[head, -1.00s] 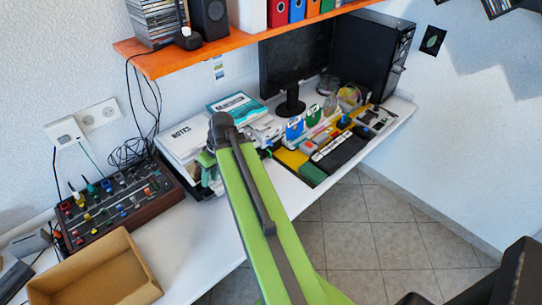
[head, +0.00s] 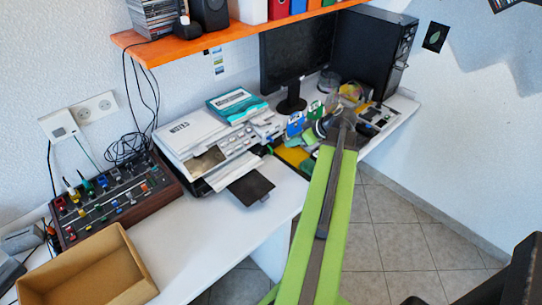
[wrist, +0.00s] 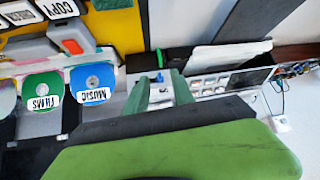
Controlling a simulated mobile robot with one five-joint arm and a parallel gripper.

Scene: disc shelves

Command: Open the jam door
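A white printer (head: 182,136) stands on the desk at the centre left in the head view, with a dark tray (head: 250,187) sticking out of its front. A brownish panel or opening (head: 205,160) shows at its front corner; I cannot tell if this is the jam door. The printer also shows in part in the wrist view (wrist: 218,82). My gripper (wrist: 161,78) has its two green fingers apart with nothing held between them. In the head view my gripper's end is to the right of the printer, its fingers hidden by my arm.
A monitor (head: 297,55) and black computer case (head: 374,50) stand behind. A mixer (head: 112,197) and open cardboard box (head: 95,272) are at left. The front desk strip is clear.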

